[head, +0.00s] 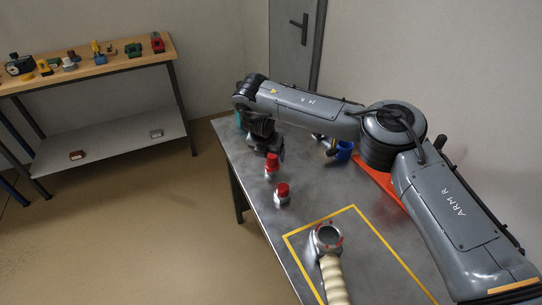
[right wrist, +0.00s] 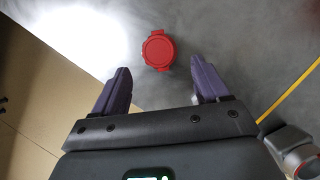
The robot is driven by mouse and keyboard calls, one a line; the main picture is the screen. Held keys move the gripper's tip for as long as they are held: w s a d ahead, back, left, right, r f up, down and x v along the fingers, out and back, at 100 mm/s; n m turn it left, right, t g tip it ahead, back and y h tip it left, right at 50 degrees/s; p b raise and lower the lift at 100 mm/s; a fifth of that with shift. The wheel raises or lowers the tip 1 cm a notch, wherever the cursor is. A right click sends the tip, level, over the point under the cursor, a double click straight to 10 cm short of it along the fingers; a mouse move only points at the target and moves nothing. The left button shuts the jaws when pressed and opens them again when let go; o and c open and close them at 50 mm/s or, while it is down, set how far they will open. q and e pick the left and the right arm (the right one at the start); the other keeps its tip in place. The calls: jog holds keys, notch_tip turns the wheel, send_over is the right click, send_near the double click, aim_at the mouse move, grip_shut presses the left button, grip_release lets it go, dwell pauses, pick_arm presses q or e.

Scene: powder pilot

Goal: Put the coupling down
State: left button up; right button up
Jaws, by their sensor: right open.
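A metal ring-shaped coupling (head: 327,237) on the end of a cream ribbed hose (head: 334,280) lies on the table inside a yellow outline. It also shows at the lower right of the right wrist view (right wrist: 297,148). Two small metal fittings with red tops stand to its left, a nearer one (head: 283,192) and a farther one (head: 272,164). My right gripper (head: 266,150) is by the farther fitting. In the right wrist view its jaws (right wrist: 160,82) are open and empty, with a red cap (right wrist: 158,48) just beyond the fingertips. My left gripper is out of view.
The grey metal table (head: 250,190) has a blue cup-like item (head: 343,150) and an orange-red flat strip (head: 380,182) partly behind my right arm. A wooden-topped bench (head: 100,68) with several small parts stands at the far left, across open floor.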

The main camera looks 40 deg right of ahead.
jog(key=p+v, duration=0.1)
jog(key=v, duration=0.3)
dwell(0.5)
